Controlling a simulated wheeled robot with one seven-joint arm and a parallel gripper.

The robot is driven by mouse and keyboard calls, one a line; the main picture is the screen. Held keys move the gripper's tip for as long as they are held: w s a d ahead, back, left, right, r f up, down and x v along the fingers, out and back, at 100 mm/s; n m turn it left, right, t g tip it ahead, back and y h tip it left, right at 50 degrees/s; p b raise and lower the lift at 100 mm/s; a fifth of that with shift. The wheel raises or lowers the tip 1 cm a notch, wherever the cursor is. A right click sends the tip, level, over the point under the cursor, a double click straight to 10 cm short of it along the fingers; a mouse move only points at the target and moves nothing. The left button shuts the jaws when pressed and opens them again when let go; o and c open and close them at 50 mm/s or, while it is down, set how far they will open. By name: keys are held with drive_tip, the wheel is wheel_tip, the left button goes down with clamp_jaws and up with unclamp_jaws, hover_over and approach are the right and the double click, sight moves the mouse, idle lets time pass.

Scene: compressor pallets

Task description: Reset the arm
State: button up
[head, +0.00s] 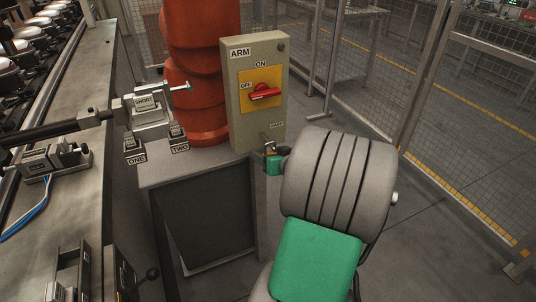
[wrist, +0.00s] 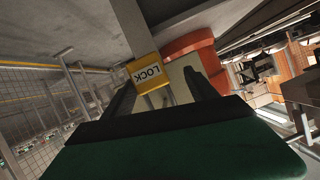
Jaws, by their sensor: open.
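The grey switch box marked ARM (head: 241,105) stands upright in front of the orange robot column. Its red rotary handle (head: 265,93) lies nearly level on a yellow plate, with OFF at its left and ON above. A HASP label is low on the box. My gripper (head: 269,151) is just beside the box's lower right, small and partly hidden by my arm. In the wrist view, a yellow block marked LOCK (wrist: 146,75) lies beyond and between the dark fingers of my gripper (wrist: 163,88). The fingers are apart. Whether they touch the lock, or how it hangs, I cannot tell.
A clamp unit marked SHORT (head: 146,102), with blocks labelled ONE and TWO, stands left of the box. A conveyor with round white parts (head: 18,46) runs along the left. A wire-mesh fence (head: 350,80) stands behind at right. Floor at far right is clear.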

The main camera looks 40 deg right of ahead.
drive_tip(key=v, duration=0.8)
drive_tip(key=w+a+r+n+g+y+p, duration=0.2)
drive_tip(key=a+g+p, duration=0.15)
drive_tip(key=a, duration=0.55)
drive_tip(key=w+a+r+n+g+y+p, duration=0.1)
drive_tip(key=a+n+g+y+p, duration=0.2)
drive_tip(key=a, duration=0.7)
drive_tip(key=s+a+r+g+h+p, duration=0.2)
drive_tip(key=s+a+r+p, duration=0.4)
drive_tip(key=a, duration=0.4)
drive_tip(key=s+r+g, duration=0.1)
drive_tip(key=s, duration=0.1)
drive_tip(key=shift+s+a+g+p, duration=0.25)
drive_tip(key=shift+a+g+p, duration=0.05)
drive_tip(key=shift+g+p, duration=0.05)
